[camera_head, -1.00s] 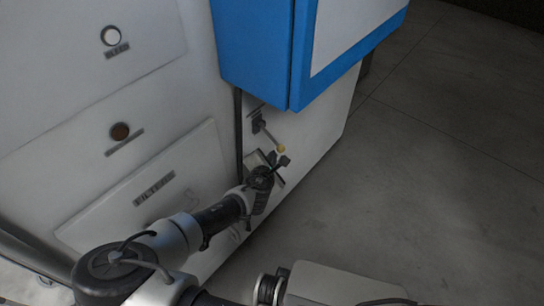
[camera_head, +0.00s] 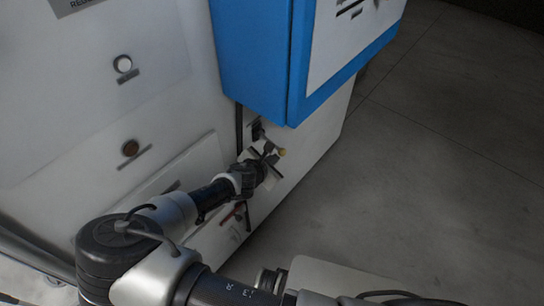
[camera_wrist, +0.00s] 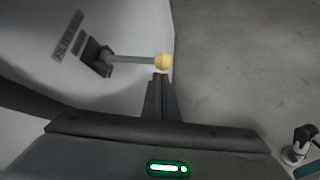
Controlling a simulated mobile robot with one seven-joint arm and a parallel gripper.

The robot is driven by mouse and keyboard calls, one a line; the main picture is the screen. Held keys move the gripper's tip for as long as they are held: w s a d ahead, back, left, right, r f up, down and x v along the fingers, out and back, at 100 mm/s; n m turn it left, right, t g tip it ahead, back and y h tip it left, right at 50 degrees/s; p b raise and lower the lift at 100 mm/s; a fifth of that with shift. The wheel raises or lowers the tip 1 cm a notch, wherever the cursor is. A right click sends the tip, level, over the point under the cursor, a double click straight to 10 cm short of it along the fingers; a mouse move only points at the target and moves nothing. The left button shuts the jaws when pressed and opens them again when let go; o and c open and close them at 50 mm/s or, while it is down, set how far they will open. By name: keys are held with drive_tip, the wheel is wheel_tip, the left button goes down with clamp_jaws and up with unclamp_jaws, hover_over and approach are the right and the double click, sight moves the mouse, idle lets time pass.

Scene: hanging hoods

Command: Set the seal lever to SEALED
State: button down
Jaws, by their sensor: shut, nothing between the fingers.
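The seal lever shows in the wrist view as a grey rod with a yellow ball knob (camera_wrist: 163,61). It projects to the right from a black base (camera_wrist: 97,57) on the white panel, beside a dark label too blurred to read fully. In the head view its yellow knob (camera_head: 282,152) is below the blue box, and my gripper partly covers the rod. My gripper (camera_wrist: 161,77) is shut and empty. Its fingertips are just below the knob in the wrist view; I cannot tell whether they touch it. In the head view my gripper (camera_head: 269,161) is just left of the knob.
A blue box (camera_head: 255,60) overhangs the lever area. Open grey floor (camera_head: 430,170) lies to the right.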

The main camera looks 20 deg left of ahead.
wheel_tip(320, 180, up, 3)
drive_tip(key=shift+w+f+n+g+h+p, duration=0.1)
drive_tip(key=shift+f+n+g+h+p, duration=0.2)
drive_tip(key=shift+h+p, duration=0.55)
drive_tip(key=r+n+h+p, duration=0.1)
drive_tip(key=r+g+h+p, duration=0.1)
drive_tip(key=r+p, duration=0.1)
drive_tip(key=shift+w+a+n, duration=0.15)
drive_tip(key=shift+a+n, duration=0.05)
drive_tip(key=shift+n, duration=0.2)
drive_tip(key=shift+a+r+p, duration=0.1)
drive_tip(key=shift+r+p, duration=0.45)
drive_tip(key=shift+r, duration=0.15)
